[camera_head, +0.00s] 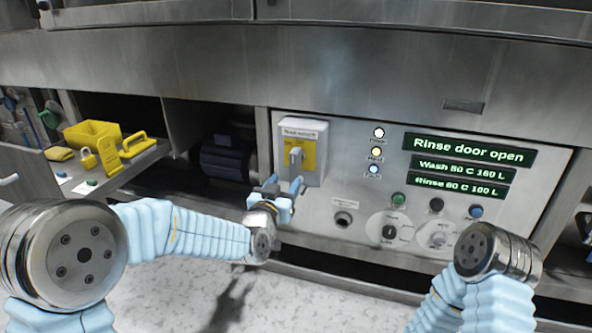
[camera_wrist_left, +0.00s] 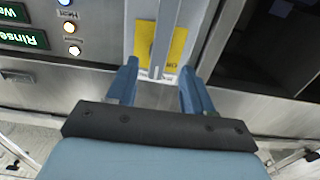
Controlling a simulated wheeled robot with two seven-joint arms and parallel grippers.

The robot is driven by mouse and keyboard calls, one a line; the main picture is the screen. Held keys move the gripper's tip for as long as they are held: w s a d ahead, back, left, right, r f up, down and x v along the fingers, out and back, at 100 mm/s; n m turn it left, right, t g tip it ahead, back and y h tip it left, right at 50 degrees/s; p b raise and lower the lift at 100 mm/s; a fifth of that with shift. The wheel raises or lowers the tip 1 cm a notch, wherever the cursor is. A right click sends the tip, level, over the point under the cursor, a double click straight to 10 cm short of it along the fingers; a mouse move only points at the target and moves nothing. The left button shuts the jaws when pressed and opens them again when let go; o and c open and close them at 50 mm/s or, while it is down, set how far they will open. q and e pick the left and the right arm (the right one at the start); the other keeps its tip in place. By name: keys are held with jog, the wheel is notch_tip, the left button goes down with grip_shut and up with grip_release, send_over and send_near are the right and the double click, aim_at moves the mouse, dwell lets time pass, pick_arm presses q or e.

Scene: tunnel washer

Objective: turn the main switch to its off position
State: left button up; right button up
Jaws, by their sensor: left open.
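The main switch is a grey box (camera_head: 313,135) with a yellow plate (camera_head: 308,154) on the control panel. Its grey handle (camera_head: 296,157) stands about upright in the head view. My left gripper (camera_head: 284,184) is open, just below and in front of the handle. In the left wrist view the handle (camera_wrist_left: 163,40) lies over the yellow plate (camera_wrist_left: 178,45), and its end shows between the two spread blue fingertips (camera_wrist_left: 160,72). I cannot tell whether either finger touches it. My right arm shows at the lower right of the head view, but its gripper is not in view.
Lit displays (camera_head: 468,151), lamps (camera_head: 376,152), buttons and dials (camera_head: 389,231) sit right of the switch. A shelf (camera_head: 120,172) at left holds a yellow padlock (camera_head: 89,160) and other yellow items. A dark recess with a motor (camera_head: 222,158) opens left of the panel.

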aim_at(293, 172)
pick_arm(q)
jog(key=x, duration=0.9)
jog(key=shift+w+f, duration=0.15)
jog(key=shift+w, duration=0.15)
grip_shut()
